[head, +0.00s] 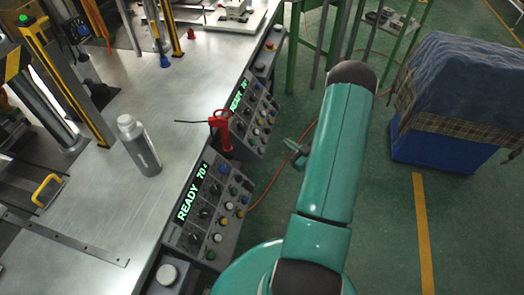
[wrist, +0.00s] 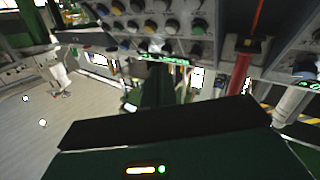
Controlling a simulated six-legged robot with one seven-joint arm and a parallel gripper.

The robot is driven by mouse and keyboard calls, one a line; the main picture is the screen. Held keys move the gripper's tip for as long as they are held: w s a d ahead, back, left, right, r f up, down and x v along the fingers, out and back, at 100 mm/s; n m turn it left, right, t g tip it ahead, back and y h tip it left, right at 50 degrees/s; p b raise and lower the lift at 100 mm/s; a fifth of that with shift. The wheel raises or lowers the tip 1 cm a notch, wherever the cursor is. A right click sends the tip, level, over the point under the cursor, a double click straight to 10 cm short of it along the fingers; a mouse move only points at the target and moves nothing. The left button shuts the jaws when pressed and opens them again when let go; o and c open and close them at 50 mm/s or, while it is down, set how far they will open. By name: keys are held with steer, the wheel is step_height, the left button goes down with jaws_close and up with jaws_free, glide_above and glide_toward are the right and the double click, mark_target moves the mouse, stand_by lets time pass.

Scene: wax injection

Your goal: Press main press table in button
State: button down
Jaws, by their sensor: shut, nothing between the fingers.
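Two grey control panels line the right edge of the metal worktable in the head view. The nearer panel (head: 199,222) shows a lit "READY 70c" display and carries black knobs and blue, white, yellow and green buttons. The farther panel (head: 252,112) looks alike. I cannot tell which button is the table-in one. In the wrist view, rows of knobs and buttons (wrist: 160,25) fill the top. My gripper (wrist: 157,88) is dark, shut and empty in front of the panel, apparently not touching any button. The wrist body hides the lower part of that view.
A grey bottle (head: 140,148) and a red tool (head: 221,130) stand on the worktable (head: 110,200), the tool at its panel edge. A blue box under a cloth (head: 445,150) stands on the right. Green floor lies between, with an orange cable (head: 275,180) across it.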

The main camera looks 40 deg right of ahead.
mark_target(261, 150)
steer(key=w+a+f, duration=0.4)
steer(key=w+f, duration=0.1)
steer(key=shift+f, duration=0.25)
steer(key=shift+w, duration=0.1)
stand_by(2.0)
steer(key=shift+w+a+f, duration=0.2)
steer(key=shift+w+f, duration=0.05)
